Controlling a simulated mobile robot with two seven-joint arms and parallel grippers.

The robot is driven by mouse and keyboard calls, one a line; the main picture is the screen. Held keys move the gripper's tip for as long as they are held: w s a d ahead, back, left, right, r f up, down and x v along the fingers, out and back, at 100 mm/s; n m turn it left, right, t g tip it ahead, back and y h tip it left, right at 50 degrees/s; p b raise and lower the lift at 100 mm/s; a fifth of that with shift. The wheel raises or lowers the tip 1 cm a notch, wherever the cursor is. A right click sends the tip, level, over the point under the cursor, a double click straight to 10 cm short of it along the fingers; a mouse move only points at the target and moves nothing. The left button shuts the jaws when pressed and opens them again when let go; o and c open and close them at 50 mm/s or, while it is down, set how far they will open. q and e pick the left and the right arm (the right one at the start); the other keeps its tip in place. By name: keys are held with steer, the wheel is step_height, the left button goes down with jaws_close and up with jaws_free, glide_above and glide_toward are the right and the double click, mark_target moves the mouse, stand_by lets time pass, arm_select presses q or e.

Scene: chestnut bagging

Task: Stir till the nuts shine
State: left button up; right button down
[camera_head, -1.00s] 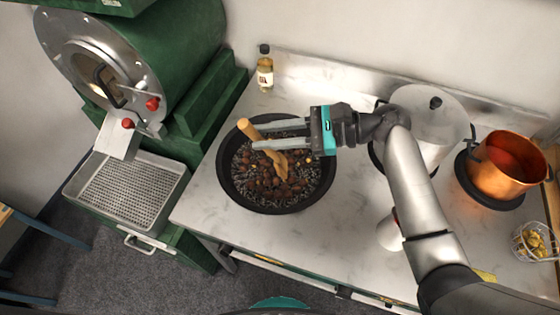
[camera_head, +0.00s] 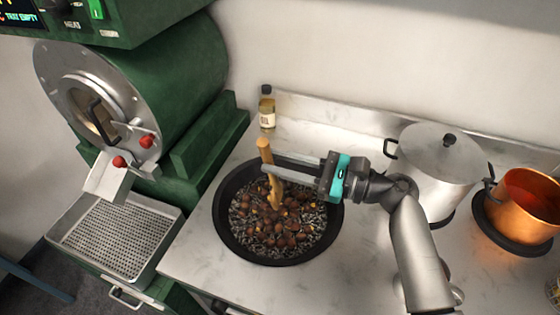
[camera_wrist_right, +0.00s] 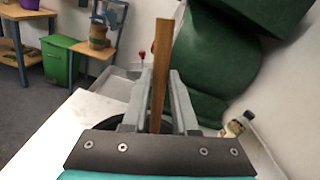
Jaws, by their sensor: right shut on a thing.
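A black round pan (camera_head: 224,232) sits on the white marble counter, filled with brown chestnuts (camera_head: 270,232) among small dark grit. A wooden spatula (camera_head: 264,152) stands nearly upright with its lower end among the nuts. My right gripper (camera_head: 272,170) reaches in from the right over the pan and is shut on the spatula's handle. In the right wrist view the handle (camera_wrist_right: 160,70) stands between the two fingers, and the pan is mostly hidden behind the gripper. My left gripper is in neither view.
An oil bottle (camera_head: 267,108) stands behind the pan. A lidded steel pot (camera_head: 432,170) and a copper pot (camera_head: 520,210) stand at right. The green roasting drum (camera_head: 185,75) and a perforated tray (camera_head: 120,235) are at left. Bare counter lies left of the pan.

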step_height(320, 180, down, 7)
steer(key=b, duration=0.5)
steer(key=shift+w, duration=0.1)
